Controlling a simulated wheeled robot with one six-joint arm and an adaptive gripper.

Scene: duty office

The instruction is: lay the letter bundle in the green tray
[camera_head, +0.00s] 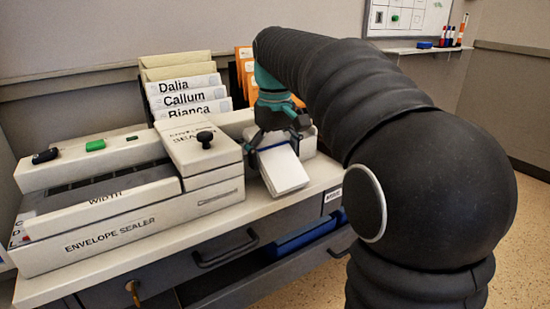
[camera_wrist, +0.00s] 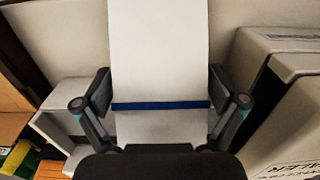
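The letter bundle (camera_head: 284,170) is a stack of white envelopes at the right end of the envelope sealer. In the wrist view, the bundle (camera_wrist: 158,55) has a dark blue band across it. My gripper (camera_head: 275,146) is over its far end. In the wrist view, the fingers of my gripper (camera_wrist: 160,95) stand at both long edges, level with the band, and appear to touch them. The bundle is low over the counter; I cannot tell whether it rests there.
The envelope sealer (camera_head: 130,213) fills the counter on the left, close to the bundle. Labelled white files (camera_head: 187,92) and orange folders (camera_head: 243,70) stand behind. Below, an open drawer holds a blue tray (camera_head: 303,237). A whiteboard (camera_head: 408,17) hangs at the back right.

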